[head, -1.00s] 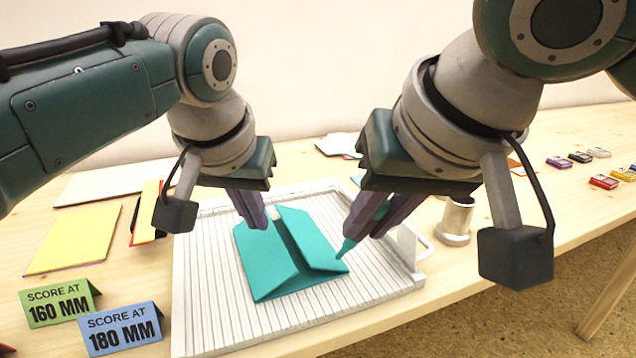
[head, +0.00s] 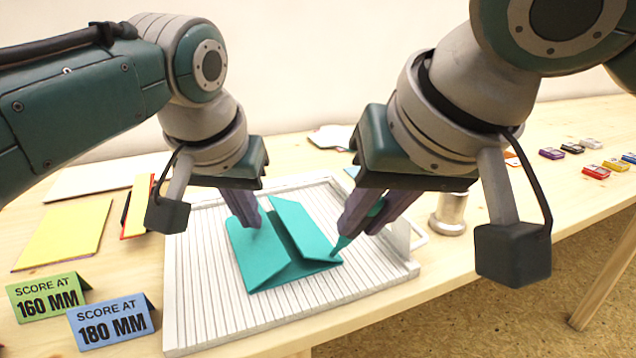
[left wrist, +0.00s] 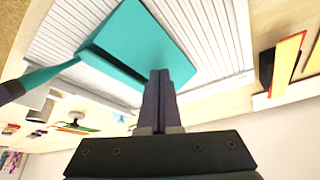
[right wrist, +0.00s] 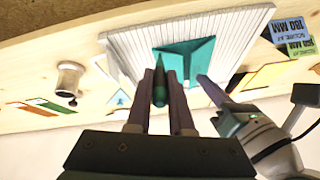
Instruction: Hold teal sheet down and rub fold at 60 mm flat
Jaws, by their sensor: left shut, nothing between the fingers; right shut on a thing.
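The teal sheet (head: 262,255) lies on the white grooved board (head: 205,320), with two flaps raised along its folds; it also shows in the left wrist view (left wrist: 140,40) and the right wrist view (right wrist: 190,57). My left gripper (head: 252,222) is shut and empty, its tips at the sheet's left panel; whether they touch cannot be told. My right gripper (head: 358,232) is shut on a teal pointed tool (right wrist: 159,88). The tool's tip is close to the sheet's right front corner, beside the right flap. The tool's upper part is partly hidden by the fingers.
Signs reading 160 MM (head: 47,297) and 180 MM (head: 112,322) stand at the front left. A yellow sheet (head: 65,235) lies behind them. A metal cylinder (head: 450,213) stands right of the board. Several small coloured inkpads (head: 596,172) lie at the far right.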

